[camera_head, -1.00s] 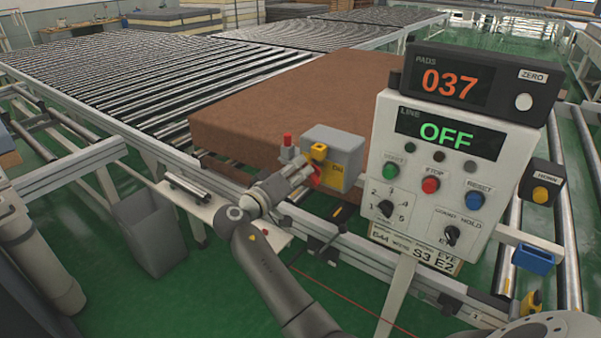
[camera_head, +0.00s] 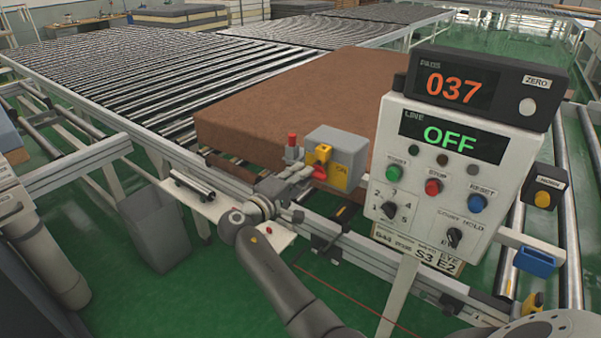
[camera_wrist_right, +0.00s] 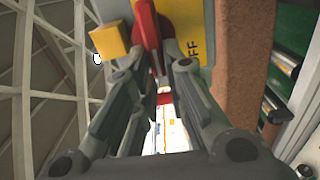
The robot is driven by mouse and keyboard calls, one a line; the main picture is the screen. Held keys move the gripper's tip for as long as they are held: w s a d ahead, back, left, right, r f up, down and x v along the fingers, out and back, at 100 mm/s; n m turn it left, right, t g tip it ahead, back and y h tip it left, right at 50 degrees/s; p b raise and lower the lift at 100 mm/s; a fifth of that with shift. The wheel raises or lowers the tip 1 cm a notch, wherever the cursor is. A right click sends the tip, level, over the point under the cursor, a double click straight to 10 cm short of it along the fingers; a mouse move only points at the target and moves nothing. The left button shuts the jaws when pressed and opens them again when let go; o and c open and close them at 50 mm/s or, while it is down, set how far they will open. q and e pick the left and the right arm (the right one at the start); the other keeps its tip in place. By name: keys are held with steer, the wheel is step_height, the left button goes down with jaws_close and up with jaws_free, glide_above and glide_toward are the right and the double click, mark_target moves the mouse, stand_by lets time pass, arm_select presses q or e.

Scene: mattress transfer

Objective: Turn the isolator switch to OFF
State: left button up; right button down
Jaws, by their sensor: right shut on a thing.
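The isolator switch is a grey box (camera_head: 338,146) with a yellow face plate (camera_head: 341,181) and a red handle (camera_head: 319,172). It stands at the conveyor edge, left of the control panel. "ON" is readable on the plate in the head view, and part of "OFF" in the right wrist view. My right gripper (camera_head: 302,175) is at the box's front. In the right wrist view its fingers (camera_wrist_right: 156,72) are shut on the red handle (camera_wrist_right: 147,28), which points up in that picture. The fingers hide the handle's lower part. My left gripper is out of view.
A yellow block (camera_head: 323,153) sits beside the handle. A red-topped post (camera_head: 292,142) stands left of the box. The brown mattress (camera_head: 290,100) lies behind on rollers. The control panel (camera_head: 440,185) stands close on the right, its display reading OFF. A grey bin (camera_head: 155,230) is at left.

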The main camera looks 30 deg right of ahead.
steer(key=shift+w+r, duration=0.1)
stand_by(0.3)
steer(key=c, duration=1.5)
jaws_free()
steer(key=v, duration=0.7)
steer(key=shift+a, duration=0.25)
